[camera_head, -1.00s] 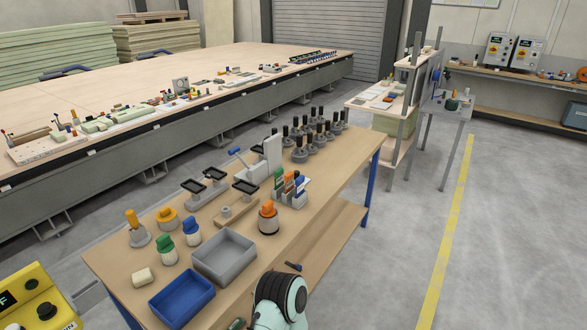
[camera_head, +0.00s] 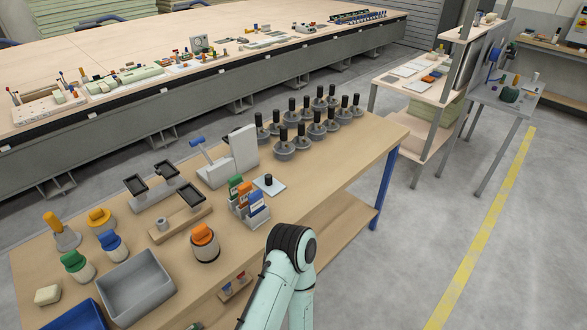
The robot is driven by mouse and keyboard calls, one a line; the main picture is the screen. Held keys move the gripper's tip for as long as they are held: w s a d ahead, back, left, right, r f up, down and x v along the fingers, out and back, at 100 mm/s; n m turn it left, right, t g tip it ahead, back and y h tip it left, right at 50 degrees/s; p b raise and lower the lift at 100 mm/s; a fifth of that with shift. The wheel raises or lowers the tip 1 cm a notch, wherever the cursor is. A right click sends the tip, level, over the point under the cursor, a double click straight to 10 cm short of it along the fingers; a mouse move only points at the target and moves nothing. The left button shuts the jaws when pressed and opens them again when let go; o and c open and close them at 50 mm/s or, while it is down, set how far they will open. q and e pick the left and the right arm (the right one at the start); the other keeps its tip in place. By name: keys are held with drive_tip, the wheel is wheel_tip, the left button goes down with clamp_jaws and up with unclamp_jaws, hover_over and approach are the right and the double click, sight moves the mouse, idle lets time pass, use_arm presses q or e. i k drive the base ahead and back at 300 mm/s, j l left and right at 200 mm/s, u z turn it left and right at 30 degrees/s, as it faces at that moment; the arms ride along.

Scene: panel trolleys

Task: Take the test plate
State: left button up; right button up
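A thin light plate with a black knob (camera_head: 268,183) lies flat on the wooden table, just right of the small rack of coloured cards. It looks like the test plate, but I cannot read any label on it. A larger pale plate (camera_head: 243,147) stands upright in a grey fixture (camera_head: 214,172) behind it. One of my mint-green arms reaches in from the bottom, in front of the table's near edge. Neither of my grippers shows in the head view.
The wooden table (camera_head: 340,160) also holds several black-handled grey discs (camera_head: 284,150), a card rack (camera_head: 252,205), an orange-capped jar (camera_head: 204,243), a grey bin (camera_head: 136,286) and a blue bin (camera_head: 75,315). A shelf trolley (camera_head: 425,100) stands at the right. Floor is clear right of the table.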

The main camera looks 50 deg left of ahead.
sight(266, 182)
drive_tip(key=i+z, duration=0.2)
drive_tip(key=i, duration=0.6)
drive_tip(key=i+j+z, duration=0.2)
drive_tip(key=i, duration=0.55)
drive_tip(key=i+u, duration=0.2)
drive_tip(key=u, duration=0.15)
drive_tip(key=i+l+u, duration=0.15)
drive_tip(key=u, duration=0.2)
drive_tip(key=i+l+u, duration=0.2)
drive_tip(key=u, duration=1.95)
drive_tip(key=i+l, duration=0.05)
drive_tip(key=l, duration=0.05)
